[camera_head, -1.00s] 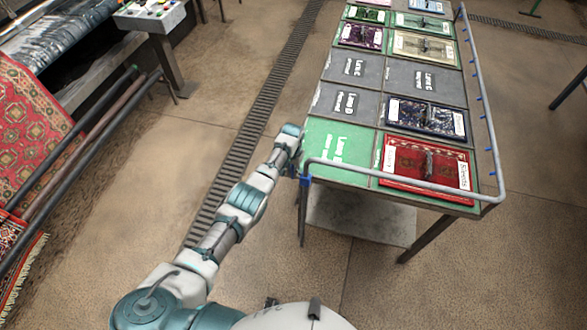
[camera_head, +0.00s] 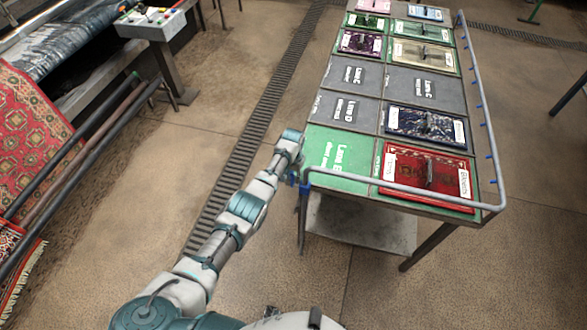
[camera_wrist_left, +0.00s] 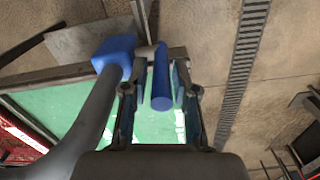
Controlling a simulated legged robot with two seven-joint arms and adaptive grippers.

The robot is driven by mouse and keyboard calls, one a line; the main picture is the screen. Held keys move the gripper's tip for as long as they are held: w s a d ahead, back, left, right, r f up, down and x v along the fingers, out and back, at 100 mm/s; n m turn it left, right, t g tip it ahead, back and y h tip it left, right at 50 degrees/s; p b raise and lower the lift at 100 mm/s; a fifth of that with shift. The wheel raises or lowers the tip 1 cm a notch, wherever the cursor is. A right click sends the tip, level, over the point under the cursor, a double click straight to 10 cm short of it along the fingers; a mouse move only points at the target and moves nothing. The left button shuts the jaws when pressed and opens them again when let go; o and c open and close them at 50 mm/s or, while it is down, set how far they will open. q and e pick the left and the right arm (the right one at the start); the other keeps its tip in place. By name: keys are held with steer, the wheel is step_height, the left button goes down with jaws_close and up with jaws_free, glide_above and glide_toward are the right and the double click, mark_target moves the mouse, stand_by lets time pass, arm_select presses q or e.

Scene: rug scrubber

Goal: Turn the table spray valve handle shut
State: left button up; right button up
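The blue valve handle (camera_wrist_left: 162,78) shows in the left wrist view as an upright bar beside a blue valve body (camera_wrist_left: 115,53) on a grey pipe (camera_wrist_left: 96,108). My left gripper (camera_wrist_left: 161,91) is open, with one finger on each side of the handle and gaps visible to it. I cannot tell how deep the handle sits between the fingers. In the head view my left gripper (camera_head: 293,176) is at the table's near left corner, mostly hidden by my wrist, with the blue valve body (camera_head: 304,187) just beside it. My right gripper is not in view.
The table (camera_head: 352,113) holds several rug samples, including a red one (camera_head: 408,168). A grey pipe rail (camera_head: 400,187) runs along its near and right edges. A control box (camera_head: 152,22) and rug rollers (camera_head: 85,145) stand at left. The floor between is clear.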

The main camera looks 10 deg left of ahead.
arm_select(q)
step_height(320, 180, up, 11)
steer(key=shift+w, duration=0.25)
steer(key=shift+f, duration=0.1)
stand_by(0.4)
